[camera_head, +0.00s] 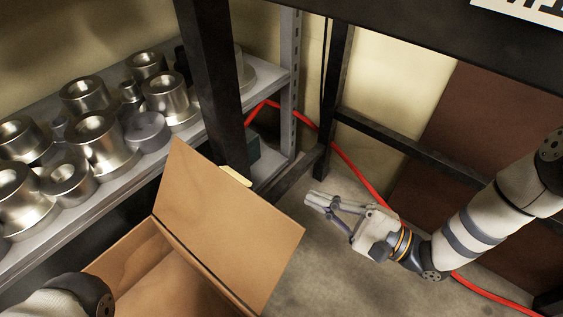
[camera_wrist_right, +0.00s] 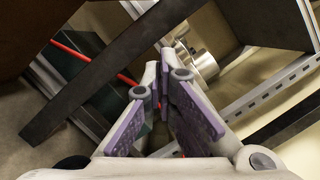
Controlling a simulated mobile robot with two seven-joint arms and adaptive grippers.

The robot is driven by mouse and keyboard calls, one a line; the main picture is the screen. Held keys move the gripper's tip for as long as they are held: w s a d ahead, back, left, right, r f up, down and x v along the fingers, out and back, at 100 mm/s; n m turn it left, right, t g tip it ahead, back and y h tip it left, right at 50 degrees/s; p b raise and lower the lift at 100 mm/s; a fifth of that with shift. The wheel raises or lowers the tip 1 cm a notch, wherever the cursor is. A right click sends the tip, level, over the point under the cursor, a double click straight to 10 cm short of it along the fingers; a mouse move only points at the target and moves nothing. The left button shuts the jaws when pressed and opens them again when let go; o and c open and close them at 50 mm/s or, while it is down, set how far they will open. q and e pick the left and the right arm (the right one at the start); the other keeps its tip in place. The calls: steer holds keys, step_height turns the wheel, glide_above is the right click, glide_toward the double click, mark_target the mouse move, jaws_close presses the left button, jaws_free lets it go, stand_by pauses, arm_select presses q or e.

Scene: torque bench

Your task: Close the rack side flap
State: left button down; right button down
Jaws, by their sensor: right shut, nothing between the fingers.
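An open cardboard box (camera_head: 142,262) sits at the lower left of the head view, in front of the metal rack. One large flap (camera_head: 232,222) stands up and leans outward from the box's right far edge. My right gripper (camera_head: 312,200) is right of that flap, apart from it, over the floor. Its fingers point left and are shut with nothing between them; they also show in the right wrist view (camera_wrist_right: 165,90). Part of my left arm shows at the bottom left corner, and its gripper is out of view. The box's near side is cut off or hidden.
The rack shelf (camera_head: 40,246) holds several shiny metal cylinders (camera_head: 95,142). A dark upright post (camera_head: 212,90) stands behind the flap. A red cable (camera_head: 352,168) runs behind my right gripper. Bare concrete floor (camera_head: 315,265) lies between the flap and my right arm.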

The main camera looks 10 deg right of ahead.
steer(key=w+a+r, duration=0.1)
steer(key=a, duration=0.2)
steer(key=w+a+r+b, duration=0.1)
steer(key=a, duration=0.2)
steer(key=w+a+r, duration=0.1)
steer(key=a, duration=0.2)
steer(key=shift+a+r+b, duration=0.2)
steer(key=shift+a+b, duration=0.15)
steer(key=shift+s+a+r, duration=0.25)
steer(key=shift+a+r, duration=0.1)
